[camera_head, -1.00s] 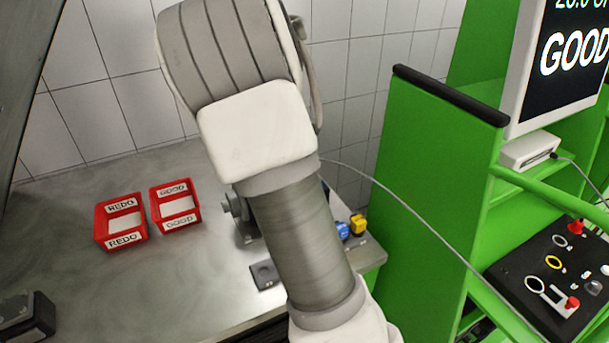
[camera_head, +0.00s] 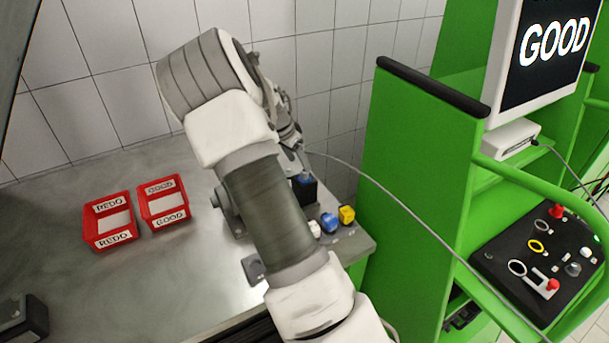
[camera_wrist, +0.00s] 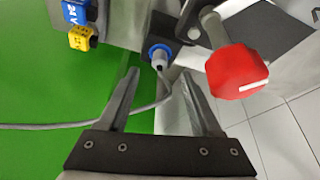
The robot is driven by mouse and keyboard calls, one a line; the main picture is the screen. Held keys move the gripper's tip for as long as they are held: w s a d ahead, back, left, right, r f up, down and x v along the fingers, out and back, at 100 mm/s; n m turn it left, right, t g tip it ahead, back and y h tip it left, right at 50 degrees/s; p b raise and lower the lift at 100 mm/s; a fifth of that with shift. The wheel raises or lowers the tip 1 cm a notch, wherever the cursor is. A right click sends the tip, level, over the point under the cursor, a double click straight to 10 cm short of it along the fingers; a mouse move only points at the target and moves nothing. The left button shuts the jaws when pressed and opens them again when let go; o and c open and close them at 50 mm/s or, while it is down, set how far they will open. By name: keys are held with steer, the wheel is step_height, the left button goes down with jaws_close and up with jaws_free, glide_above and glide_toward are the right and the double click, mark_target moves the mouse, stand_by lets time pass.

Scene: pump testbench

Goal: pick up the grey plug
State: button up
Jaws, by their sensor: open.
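The grey plug (camera_wrist: 159,59) sits in a round blue socket at the top middle of the wrist view, with a grey cable curving from it down and to the left. My gripper (camera_wrist: 158,75) is open and empty. Its two fingers point toward the socket, one to each side of the plug in the picture; I cannot tell how far off in depth they are. In the head view my arm covers part of the bench, and the plug is too small to make out near the dark box with a blue top (camera_head: 306,187).
A red knob (camera_wrist: 237,72) on a metal stem stands close right of the fingers. Blue (camera_wrist: 77,11) and yellow (camera_wrist: 82,38) connectors are upper left. Red REDO (camera_head: 109,240) and GOOD (camera_head: 163,224) bins stand on the bench. A green frame (camera_head: 400,190) rises at right.

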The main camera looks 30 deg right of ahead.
mark_target(303, 171)
steer(key=p+x, duration=0.1)
steer(key=x, duration=0.4)
steer(key=shift+d, duration=0.15)
jaws_close()
